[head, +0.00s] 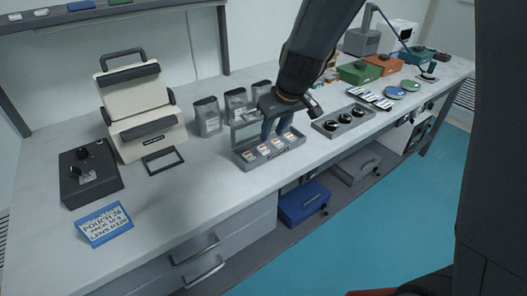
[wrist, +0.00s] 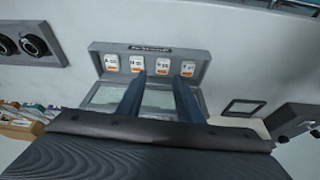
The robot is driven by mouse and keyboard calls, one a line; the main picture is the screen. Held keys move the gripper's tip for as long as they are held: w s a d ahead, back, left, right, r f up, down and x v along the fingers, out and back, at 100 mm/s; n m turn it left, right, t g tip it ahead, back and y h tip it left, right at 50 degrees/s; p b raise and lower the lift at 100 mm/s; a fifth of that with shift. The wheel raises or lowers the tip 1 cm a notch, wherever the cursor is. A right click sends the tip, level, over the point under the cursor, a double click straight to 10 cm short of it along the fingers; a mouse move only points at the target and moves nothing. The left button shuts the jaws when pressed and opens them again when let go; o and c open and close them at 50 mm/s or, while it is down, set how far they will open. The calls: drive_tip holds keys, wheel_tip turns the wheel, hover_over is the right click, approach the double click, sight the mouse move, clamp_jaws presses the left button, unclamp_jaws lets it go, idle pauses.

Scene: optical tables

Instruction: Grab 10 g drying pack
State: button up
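Several small white drying packs with orange marks (head: 263,150) sit in a row in a grey open-lidded case (head: 238,160) on the table. In the wrist view the packs (wrist: 136,63) line the far side of the case (wrist: 205,52); their print is too small to tell which is 10 g. My gripper (wrist: 158,78) is open and empty, its two blue fingers apart and reaching over the case toward the middle packs. In the head view my gripper (head: 274,131) is above the case and partly hides its lid. I cannot tell whether the fingertips touch anything.
Grey pouches (head: 208,117) stand behind the case. A tray of black round parts (head: 343,121) is to its right. A cream sealer-like machine (head: 140,108), a dark control box (head: 90,175) and a blue note card (head: 104,224) are left. The table between card and case is clear.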

sight(262, 147)
drive_tip(key=shift+w+a+p+x, duration=0.1)
drive_tip(key=shift+a+p+x, duration=0.1)
drive_tip(key=shift+x, duration=1.15)
drive_tip(key=shift+w+a+p+x, duration=0.1)
drive_tip(key=shift+a+x, duration=0.05)
drive_tip(key=shift+x, duration=1.2)
drive_tip(key=shift+w+a+p+x, duration=0.1)
drive_tip(key=shift+a+p+x, duration=0.1)
drive_tip(key=shift+x, duration=1.2)
drive_tip(key=shift+s+r, duration=0.1)
drive_tip(key=shift+r, duration=0.15)
drive_tip(key=shift+c, duration=0.5)
drive_tip(key=c, duration=0.7)
